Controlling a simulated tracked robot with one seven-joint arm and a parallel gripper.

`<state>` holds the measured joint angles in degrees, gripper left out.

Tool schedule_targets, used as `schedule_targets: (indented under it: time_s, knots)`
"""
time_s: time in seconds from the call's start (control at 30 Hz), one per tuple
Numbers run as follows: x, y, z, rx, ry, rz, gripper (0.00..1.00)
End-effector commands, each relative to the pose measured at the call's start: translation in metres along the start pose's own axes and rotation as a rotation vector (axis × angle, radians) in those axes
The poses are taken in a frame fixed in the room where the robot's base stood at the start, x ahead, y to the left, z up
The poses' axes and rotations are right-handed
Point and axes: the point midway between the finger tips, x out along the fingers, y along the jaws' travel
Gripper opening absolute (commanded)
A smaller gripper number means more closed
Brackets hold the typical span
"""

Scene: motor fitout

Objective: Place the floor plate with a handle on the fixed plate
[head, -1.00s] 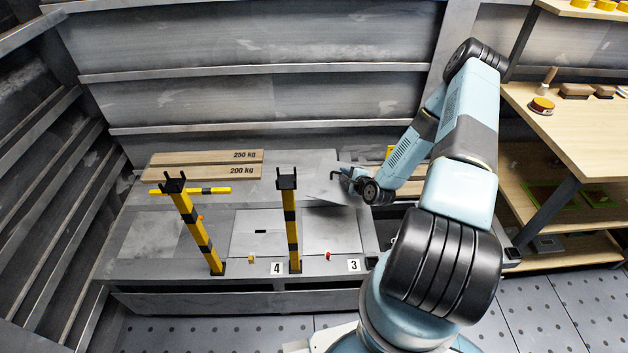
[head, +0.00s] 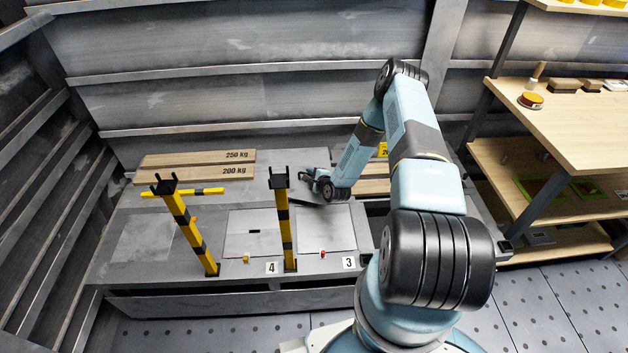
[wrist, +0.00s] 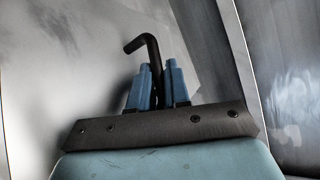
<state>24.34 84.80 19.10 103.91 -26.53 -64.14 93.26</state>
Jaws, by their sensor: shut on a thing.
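My gripper (head: 309,177) is shut on the black bent handle (wrist: 148,47) of the grey floor plate (head: 298,197). In the wrist view the blue fingertips (wrist: 158,82) clasp the handle on both sides, and the plate's grey face (wrist: 75,55) lies behind them. In the head view the plate is seen tilted, behind the right yellow-black post, which partly hides it. I cannot tell which is the fixed plate.
Two yellow-black posts with forked tops, left (head: 192,230) and right (head: 285,225), stand at the platform's front. Wooden boards (head: 195,166) lie at the back left. A dark opening (head: 376,226) is right of plate 3. A wooden bench (head: 560,120) stands at right.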

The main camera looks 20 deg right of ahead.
Motion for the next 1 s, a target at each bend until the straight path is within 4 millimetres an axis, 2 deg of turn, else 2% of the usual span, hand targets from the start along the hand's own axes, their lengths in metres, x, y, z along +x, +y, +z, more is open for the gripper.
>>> schedule_targets:
  time_s: [0.13,0.37,0.57,0.6,0.87,1.0]
  knots:
    - [0.008,0.004,0.000,-0.001,-0.001,-0.003,0.00]
    - [0.018,0.027,-0.010,-0.001,-0.001,-0.002,0.00]
    - [0.019,0.028,-0.012,-0.001,-0.001,-0.003,0.00]
    - [0.019,0.029,-0.012,0.000,0.000,-0.001,0.18]
    - [0.019,0.029,-0.012,0.000,0.000,-0.001,0.42]
    - [0.019,0.029,-0.012,0.000,0.000,-0.001,0.42]
